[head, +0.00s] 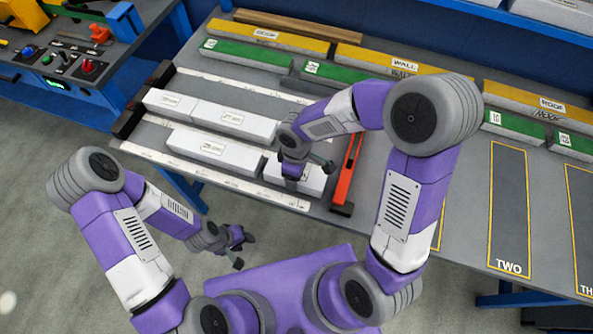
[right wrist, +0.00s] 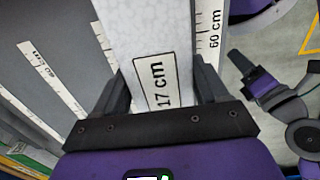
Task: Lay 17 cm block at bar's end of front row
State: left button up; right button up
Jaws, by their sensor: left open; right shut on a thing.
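The white 17 cm block (head: 312,183) is between the fingers of my right gripper (head: 293,178), which is shut on it. In the right wrist view its label reads 17 cm and the block (right wrist: 150,40) runs away from the jaws (right wrist: 160,95). It lies in line with the front row, just right of the 28 cm block (head: 205,151); I cannot tell whether it touches the table. An orange bar (head: 346,172) stands just to its right. My left gripper (head: 236,247) is open and empty, off the table's front edge.
The back row holds a short white block (head: 168,102) and a longer one (head: 234,120). White 60 cm strips (head: 215,177) run along the rows. A black bar (head: 142,101) closes their left ends. Yellow and green labelled blocks (head: 263,37) stand behind.

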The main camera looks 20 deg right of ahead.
jog(key=shift+f+b, duration=0.35)
jog(key=shift+f, duration=0.1)
jog(key=o, duration=1.1)
jog(key=shift+r, duration=0.1)
notch_tip(320, 180, up, 8)
jog(key=p, duration=0.3)
jog(key=shift+f, duration=0.25)
